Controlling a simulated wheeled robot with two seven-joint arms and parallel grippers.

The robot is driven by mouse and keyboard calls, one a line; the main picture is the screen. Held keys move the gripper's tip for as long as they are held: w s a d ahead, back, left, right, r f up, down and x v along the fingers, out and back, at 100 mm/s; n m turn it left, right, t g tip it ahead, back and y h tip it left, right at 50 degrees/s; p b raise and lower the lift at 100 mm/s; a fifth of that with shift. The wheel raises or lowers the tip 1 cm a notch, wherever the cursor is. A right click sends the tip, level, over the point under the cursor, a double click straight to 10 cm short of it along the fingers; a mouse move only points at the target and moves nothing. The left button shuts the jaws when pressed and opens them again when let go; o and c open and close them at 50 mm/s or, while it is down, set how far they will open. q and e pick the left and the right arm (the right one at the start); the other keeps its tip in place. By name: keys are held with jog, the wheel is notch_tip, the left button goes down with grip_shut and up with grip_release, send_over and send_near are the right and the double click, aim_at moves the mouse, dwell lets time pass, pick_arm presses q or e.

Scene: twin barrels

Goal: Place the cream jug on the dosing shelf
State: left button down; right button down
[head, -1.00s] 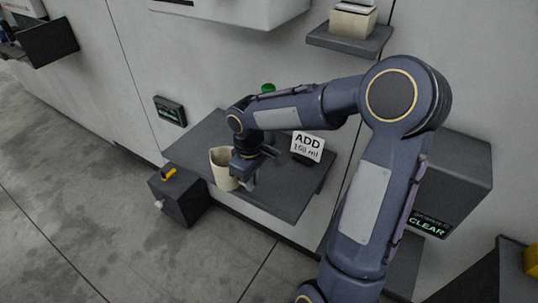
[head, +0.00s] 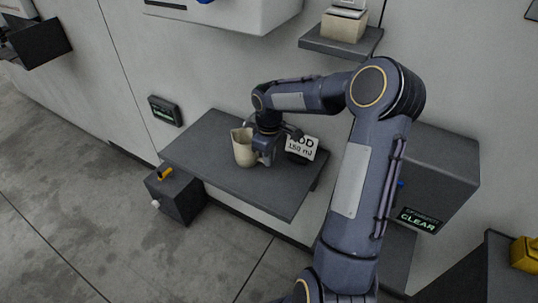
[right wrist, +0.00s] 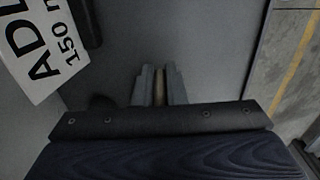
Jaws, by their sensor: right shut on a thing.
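The cream jug (head: 242,148) is upright over the middle of the dark grey shelf (head: 200,145), which I take to be the dosing shelf. I cannot tell whether its base touches the shelf. My right gripper (head: 262,160) is at the jug's right side, shut on it. In the right wrist view the fingers (right wrist: 159,88) close on a thin tan strip, probably the jug's handle; the jug's body is hidden there. My left gripper is not in view.
A white card reading "150 ml" (head: 302,148) stands on the shelf just right of my gripper; it also shows in the right wrist view (right wrist: 42,50). The shelf's left part and front right are bare. A dark box with a yellow handle (head: 178,193) stands below left.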

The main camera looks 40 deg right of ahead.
jog(key=shift+f, duration=0.1)
jog(key=c, duration=1.5)
grip_release()
